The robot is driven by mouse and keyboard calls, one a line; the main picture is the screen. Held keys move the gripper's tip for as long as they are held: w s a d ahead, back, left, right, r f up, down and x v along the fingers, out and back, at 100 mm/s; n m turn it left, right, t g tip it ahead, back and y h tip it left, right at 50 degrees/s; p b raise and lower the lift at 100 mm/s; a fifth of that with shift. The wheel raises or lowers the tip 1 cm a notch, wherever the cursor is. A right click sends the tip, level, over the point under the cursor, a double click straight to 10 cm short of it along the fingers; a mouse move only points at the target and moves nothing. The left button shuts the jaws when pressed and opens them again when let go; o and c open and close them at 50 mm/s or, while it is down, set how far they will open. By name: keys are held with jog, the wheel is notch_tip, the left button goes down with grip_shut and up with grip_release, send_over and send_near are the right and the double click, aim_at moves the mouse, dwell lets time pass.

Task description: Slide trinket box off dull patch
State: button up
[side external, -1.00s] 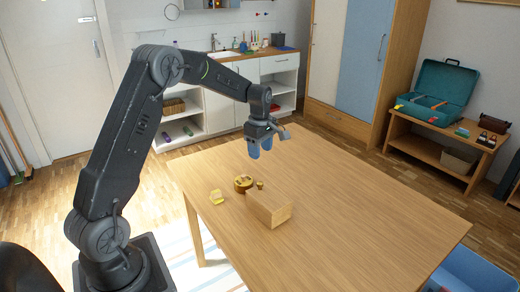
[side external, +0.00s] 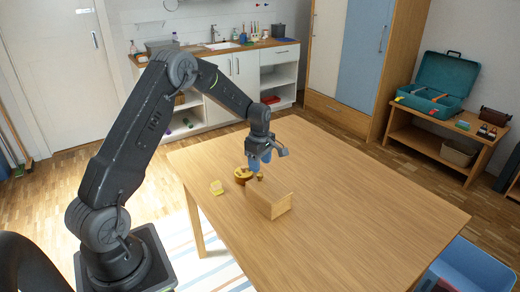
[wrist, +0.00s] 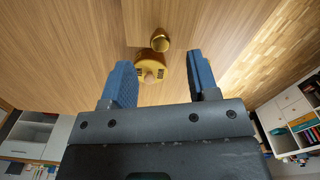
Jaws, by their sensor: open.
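A round gold trinket box (side external: 241,175) sits on the table beside a wooden block-like drawer unit (side external: 270,204). In the wrist view the trinket box (wrist: 148,69) has dark slots and a small pale top, and it lies between my finger lines, just beyond the palm edge. A brass knob (side external: 259,178) is at the near face of the wooden unit; it also shows in the wrist view (wrist: 160,41). My gripper (side external: 260,165) is open and empty above the knob and trinket box; its blue fingers (wrist: 160,62) are apart. I cannot make out a dull patch.
The wooden table (side external: 350,200) is clear to the right and behind. A blue bin (side external: 470,268) stands on the floor at the right.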

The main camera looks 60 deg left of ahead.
aim_at(260, 175)
jog(key=shift+f, duration=2.8)
grip_shut()
